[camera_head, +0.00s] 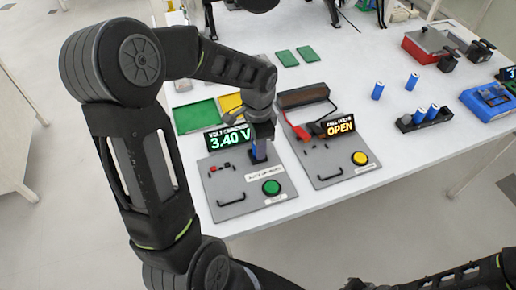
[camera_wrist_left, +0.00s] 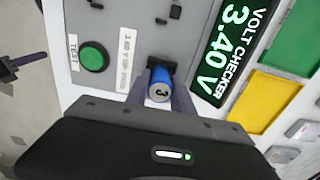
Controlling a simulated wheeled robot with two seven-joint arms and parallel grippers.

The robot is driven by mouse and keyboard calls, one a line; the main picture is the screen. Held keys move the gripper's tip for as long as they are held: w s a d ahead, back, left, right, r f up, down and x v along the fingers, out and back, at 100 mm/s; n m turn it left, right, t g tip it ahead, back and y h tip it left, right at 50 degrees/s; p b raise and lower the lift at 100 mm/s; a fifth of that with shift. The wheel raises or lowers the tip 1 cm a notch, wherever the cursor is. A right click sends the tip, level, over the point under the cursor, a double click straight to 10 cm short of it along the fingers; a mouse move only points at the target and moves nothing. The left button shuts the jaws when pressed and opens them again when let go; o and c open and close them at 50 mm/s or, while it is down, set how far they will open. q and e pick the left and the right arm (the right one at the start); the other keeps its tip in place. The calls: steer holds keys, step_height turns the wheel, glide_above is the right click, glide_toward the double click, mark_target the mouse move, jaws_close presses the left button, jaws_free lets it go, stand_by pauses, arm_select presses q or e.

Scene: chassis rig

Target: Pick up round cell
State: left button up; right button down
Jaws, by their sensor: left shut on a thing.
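My left gripper (camera_head: 262,132) is over the grey volt checker panel (camera_head: 228,187), its fingers pointing down. It is shut on a blue round cell (camera_head: 259,152), whose end also shows between the fingers in the left wrist view (camera_wrist_left: 159,91). The cell is at a dark holder (camera_wrist_left: 162,67) on the panel; I cannot tell if it is fully seated. The checker display (camera_head: 229,139) reads 3.40 V. Other blue cells stand on the table (camera_head: 377,91). My right arm shows at the bottom right of the head view; its gripper's jaws are not clear.
A green button (camera_head: 271,187) is on the checker panel. Beside it is a second panel with an OPEN display (camera_head: 340,126) and a yellow button (camera_head: 359,158). Green (camera_head: 195,117) and yellow (camera_head: 230,103) trays lie behind. A black rack (camera_head: 405,124) holds cells at right.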

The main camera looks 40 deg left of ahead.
arm_select(q)
jaws_close()
steer(key=shift+r, duration=0.1)
step_height(320, 180, up, 10)
steer(key=shift+f+b, duration=0.1)
steer(key=shift+b, duration=0.45)
stand_by(0.5)
